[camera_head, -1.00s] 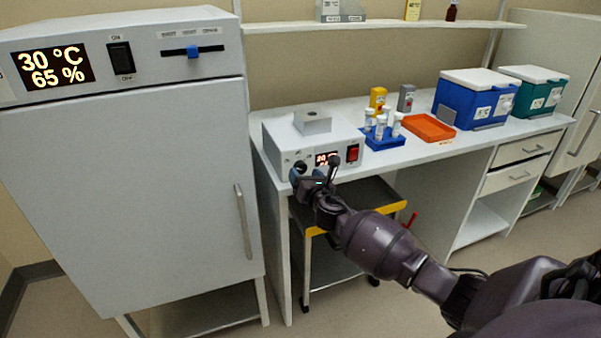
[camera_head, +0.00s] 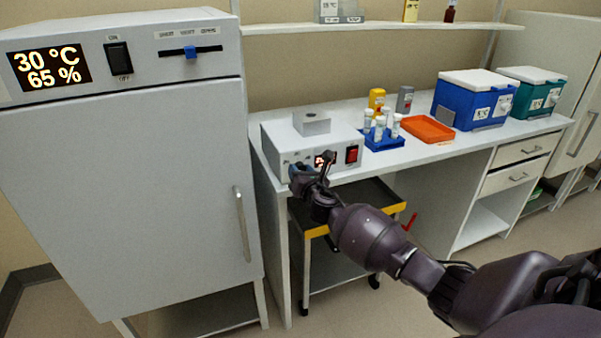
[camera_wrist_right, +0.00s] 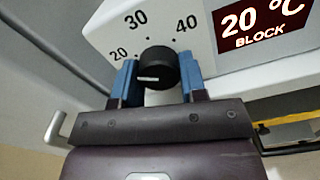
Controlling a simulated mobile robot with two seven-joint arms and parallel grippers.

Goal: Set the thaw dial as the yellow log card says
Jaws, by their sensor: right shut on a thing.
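The thaw dial (camera_wrist_right: 158,66) is a round black knob on the white front of the block heater (camera_head: 285,140). Its white mark points left, towards the 20 on a scale showing 20, 30 and 40. The display (camera_wrist_right: 258,24) reads 20 °C BLOCK. My right gripper (camera_wrist_right: 158,82) is shut on the dial, with a blue finger on each side. In the head view my right gripper (camera_head: 308,172) covers the dial. I cannot make out a readable yellow log card. My left gripper is not in view.
An incubator (camera_head: 125,190) reading 30 °C and 65 % stands left. On the bench are a blue tube rack (camera_head: 383,141), an orange tray (camera_head: 429,130), and blue (camera_head: 462,105) and green (camera_head: 535,97) cool boxes. A yellow-edged cart (camera_head: 375,195) stands below.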

